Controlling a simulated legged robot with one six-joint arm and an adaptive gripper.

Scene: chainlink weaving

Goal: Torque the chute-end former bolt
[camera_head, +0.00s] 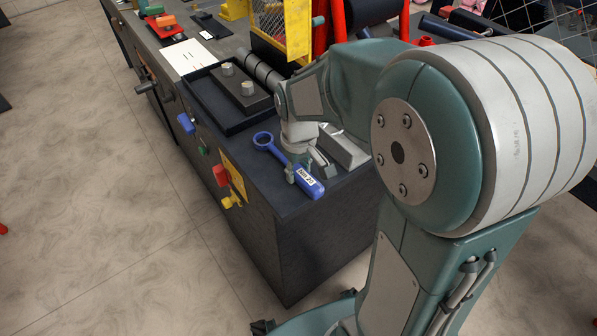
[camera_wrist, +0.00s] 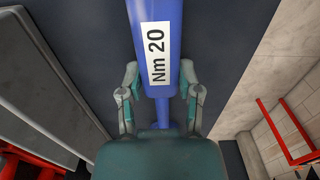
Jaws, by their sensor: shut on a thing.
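A blue wrench (camera_head: 271,146) with a ring end and a white "20 Nm" label lies across the front corner of the dark bench top. In the wrist view the wrench (camera_wrist: 157,90) passes between the fingers of my gripper (camera_wrist: 160,76), which is shut on its handle by the label. I cannot tell if the wrench touches the bench. A dark former block (camera_head: 238,83) in a black tray carries two grey bolts, a nearer one (camera_head: 247,89) and a farther one (camera_head: 227,69).
The black tray (camera_head: 243,126) has a raised rim beside the wrench. A grey wedge-shaped bar (camera_head: 343,148) is right of my gripper. A yellow mesh guard (camera_head: 283,25) and red posts stand behind. Coloured knobs (camera_head: 221,175) stick out from the bench front.

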